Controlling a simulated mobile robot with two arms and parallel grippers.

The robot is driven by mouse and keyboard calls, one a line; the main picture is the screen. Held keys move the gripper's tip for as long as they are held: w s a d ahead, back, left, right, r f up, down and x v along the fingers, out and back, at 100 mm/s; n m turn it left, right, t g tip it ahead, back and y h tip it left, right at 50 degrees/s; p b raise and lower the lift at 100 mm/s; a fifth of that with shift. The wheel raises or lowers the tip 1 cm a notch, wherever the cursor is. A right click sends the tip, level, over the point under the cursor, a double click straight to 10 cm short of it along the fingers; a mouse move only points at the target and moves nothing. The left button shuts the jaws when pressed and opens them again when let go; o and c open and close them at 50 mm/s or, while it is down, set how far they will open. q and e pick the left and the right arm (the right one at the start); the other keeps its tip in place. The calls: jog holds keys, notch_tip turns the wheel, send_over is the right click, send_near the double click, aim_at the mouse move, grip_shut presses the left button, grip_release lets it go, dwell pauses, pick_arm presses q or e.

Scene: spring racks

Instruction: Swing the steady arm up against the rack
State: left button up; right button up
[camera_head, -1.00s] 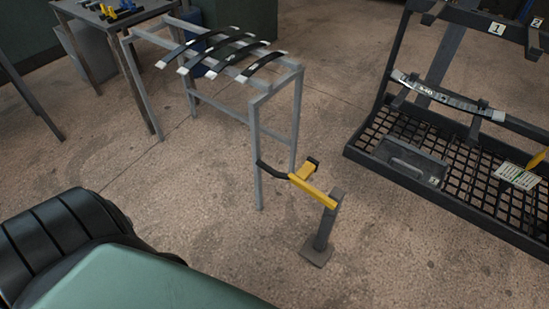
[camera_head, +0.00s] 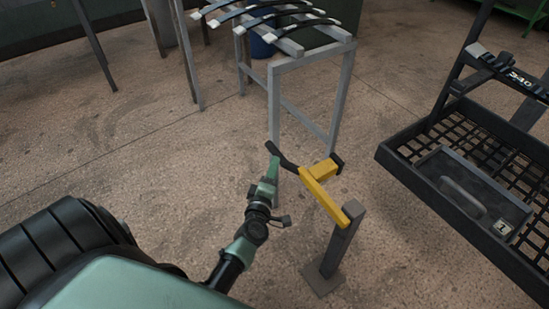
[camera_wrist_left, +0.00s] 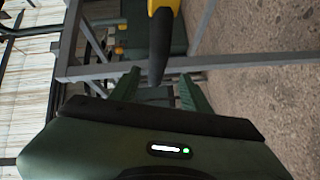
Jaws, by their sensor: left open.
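The yellow steady arm (camera_head: 323,194) sticks out from a short grey post (camera_head: 341,246) on a square foot. Its black handle (camera_head: 283,158) points left, toward the front leg of the grey rack (camera_head: 313,57). The arm stands apart from most of the rack; whether it touches the leg I cannot tell. My left gripper (camera_head: 272,170) is open at the free end of the handle. In the left wrist view the handle's black end (camera_wrist_left: 160,48) shows between the two spread green fingers (camera_wrist_left: 160,92). My right gripper is not in view.
Several dark leaf springs (camera_head: 262,18) with pale ends lie across the rack's top. A black mesh-floored rack (camera_head: 408,157) with a grey tray (camera_head: 470,193) stands at the right. Bare concrete floor (camera_head: 150,185) lies open at the left.

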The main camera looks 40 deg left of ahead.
aim_at(276, 153)
pick_arm(q)
jog(key=x, duration=0.3)
jog(key=b+x, duration=0.1)
jog(key=x, duration=0.3)
jog(key=shift+a+r, duration=0.2)
jog(key=shift+a, duration=0.05)
jog(key=shift+w+a, duration=0.2)
jog(key=shift+w, duration=0.15)
grip_shut()
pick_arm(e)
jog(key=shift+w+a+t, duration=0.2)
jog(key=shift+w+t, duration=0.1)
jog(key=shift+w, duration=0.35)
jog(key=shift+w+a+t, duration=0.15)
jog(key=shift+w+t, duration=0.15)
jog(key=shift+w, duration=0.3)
